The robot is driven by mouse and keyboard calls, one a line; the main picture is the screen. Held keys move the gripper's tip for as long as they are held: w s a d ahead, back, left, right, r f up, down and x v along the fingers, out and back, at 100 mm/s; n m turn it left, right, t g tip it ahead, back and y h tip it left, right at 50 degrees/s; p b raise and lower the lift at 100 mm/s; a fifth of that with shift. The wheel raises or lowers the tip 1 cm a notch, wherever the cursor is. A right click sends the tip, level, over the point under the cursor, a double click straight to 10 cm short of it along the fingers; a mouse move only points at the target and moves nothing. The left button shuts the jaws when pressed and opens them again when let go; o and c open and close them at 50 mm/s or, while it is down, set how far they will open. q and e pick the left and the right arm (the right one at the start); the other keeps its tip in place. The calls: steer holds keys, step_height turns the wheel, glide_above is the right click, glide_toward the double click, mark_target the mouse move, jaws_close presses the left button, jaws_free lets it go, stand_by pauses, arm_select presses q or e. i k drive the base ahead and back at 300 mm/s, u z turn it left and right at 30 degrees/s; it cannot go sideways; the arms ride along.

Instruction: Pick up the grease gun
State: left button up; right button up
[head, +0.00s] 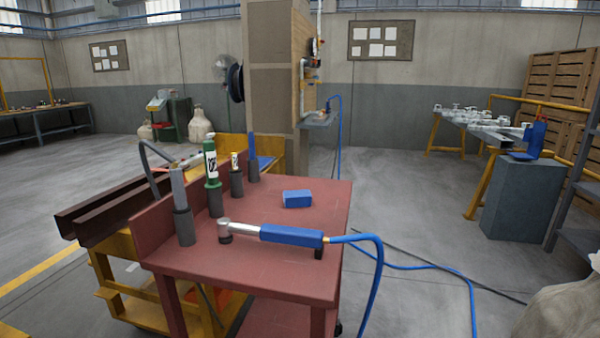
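A red cart (285,270) stands in front of me. A row of dark cup-like holders runs along its left side. The nearest holder has a grey upright cylinder (179,188) in it, with a dark curved hose (146,158) by its top; this looks like the grease gun, but I cannot be sure. Its lower end is hidden in the holder. Behind it stand a green bottle-like item (210,160), a small pale-labelled item (235,162) and a blue rod (251,146). Neither of my grippers is in view.
A blue-handled tool with a silver head (290,235) lies across the cart's front, its blue hose (378,275) trailing to the floor. A blue block (297,198) lies behind it. A yellow frame with brown beams (120,205) stands left. Floor right of the cart is mostly clear.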

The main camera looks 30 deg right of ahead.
mark_target(212, 182)
steer(key=u, duration=2.15)
steer(key=k, duration=0.55)
steer(key=z, duration=1.15)
